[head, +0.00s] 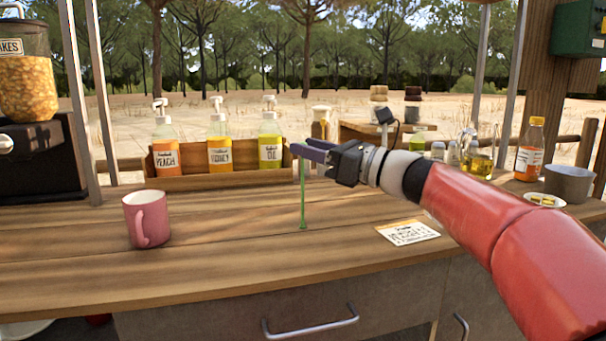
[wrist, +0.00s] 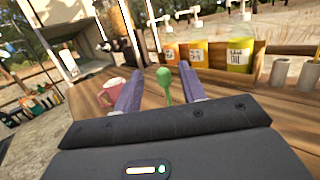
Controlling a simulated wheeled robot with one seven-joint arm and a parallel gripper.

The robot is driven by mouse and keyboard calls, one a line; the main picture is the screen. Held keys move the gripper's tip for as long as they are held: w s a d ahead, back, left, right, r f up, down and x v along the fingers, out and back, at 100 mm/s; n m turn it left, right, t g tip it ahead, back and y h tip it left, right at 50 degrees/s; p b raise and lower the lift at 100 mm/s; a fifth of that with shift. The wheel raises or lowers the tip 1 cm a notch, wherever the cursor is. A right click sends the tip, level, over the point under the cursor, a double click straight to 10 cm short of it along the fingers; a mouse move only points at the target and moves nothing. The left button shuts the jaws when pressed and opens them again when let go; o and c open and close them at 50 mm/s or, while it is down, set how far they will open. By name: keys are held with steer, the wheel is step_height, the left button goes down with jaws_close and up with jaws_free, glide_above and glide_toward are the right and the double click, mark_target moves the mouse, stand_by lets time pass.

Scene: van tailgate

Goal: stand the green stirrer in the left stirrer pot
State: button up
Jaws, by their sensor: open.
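The green stirrer (head: 302,200) stands upright on the wooden counter, its lower end on the boards. Its rounded green top also shows in the wrist view (wrist: 164,82), between the two purple fingers. My gripper (head: 305,150) is open at the stirrer's upper end; it also shows in the wrist view (wrist: 159,88), with a gap on each side of the stirrer. Two plain cylindrical pots stand at the right edge of the wrist view, a left one (wrist: 280,72) and a right one (wrist: 307,78). They look like the stirrer pots. I cannot make them out in the head view.
A wooden box (head: 220,178) with several pump bottles stands behind the gripper. A pink mug (head: 146,218) is at left, a printed card (head: 408,232) at right. A metal bucket (head: 568,183) and bottles stand farther right.

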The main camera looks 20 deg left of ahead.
steer(key=x, duration=0.4)
steer(key=shift+w+r+p, duration=0.1)
steer(key=shift+w+p, duration=0.15)
steer(key=shift+p, duration=0.1)
jaws_close()
